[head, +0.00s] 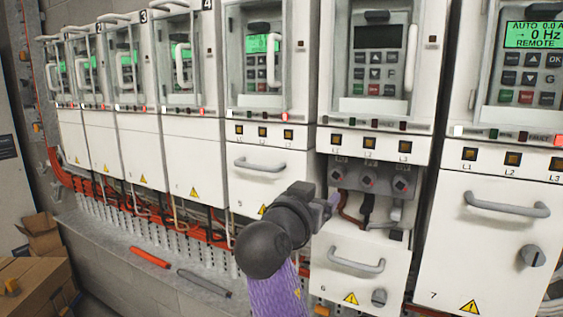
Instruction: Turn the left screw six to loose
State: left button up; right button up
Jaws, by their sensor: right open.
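Drive six (362,215) stands right of centre, with its terminal opening uncovered and its lower cover hanging below. Three grey terminals with screws sit in a row in the opening. The left screw (338,172) is at the left end, under the L1 label, and the middle screw (368,181) and right screw (401,185) are beside it. My right gripper (331,205) comes from below on a purple and black arm. It is open, small in view and partly hidden by its own wrist, just below and left of the left screw, and appears apart from it. My left gripper is out of view.
Drive six's display (378,37) is dark, while its neighbours' displays are lit green. Drive seven (490,235) is closed on the right, and drive five (262,175) is closed on the left. Dark cables (366,207) hang below the terminals. Cardboard boxes (38,280) stand lower left.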

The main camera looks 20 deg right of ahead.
aim_at(337, 174)
jog(key=w+d, duration=0.1)
jog(key=w+d+p, duration=0.1)
jog(key=d, duration=0.1)
jog(key=w+d+r, duration=0.1)
jog(key=d, duration=0.1)
jog(key=shift+d, duration=0.1)
jog(key=p+x, duration=0.1)
jog(key=x, duration=0.2)
jog(key=shift+w+f, duration=0.1)
jog(key=shift+w, duration=0.05)
jog(key=shift+w+d+f, duration=0.1)
jog(key=shift+w+d, duration=0.1)
jog(key=shift+w, duration=0.05)
jog(key=shift+c, duration=0.2)
grip_shut()
